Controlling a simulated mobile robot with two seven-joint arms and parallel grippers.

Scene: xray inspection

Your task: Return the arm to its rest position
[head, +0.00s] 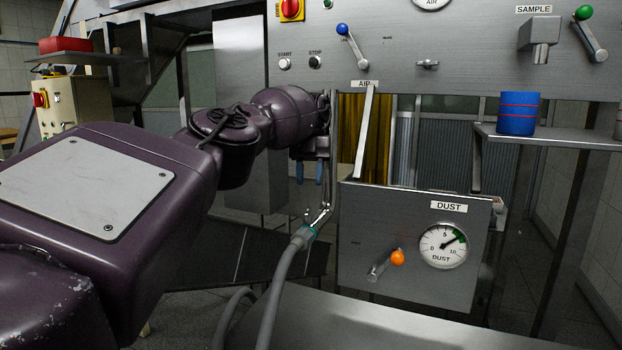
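My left arm reaches in from the left, and its dark purple links fill much of the head view. My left gripper (310,172) points down in front of the steel machine, just left of the upright beside the dust panel. Its two blue fingertips are apart, and I see nothing between them. Below it, a grey hose (285,275) ends in a teal collar and metal fitting, apart from the fingertips. My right arm and gripper are out of view.
The dust panel (360,222) has a gauge (443,246) and an orange-knobbed lever (397,257). A blue container (518,113) with red bands stands on the right shelf (560,138). The upper panel carries a blue-knobbed lever (342,29) and a green-knobbed lever (584,13).

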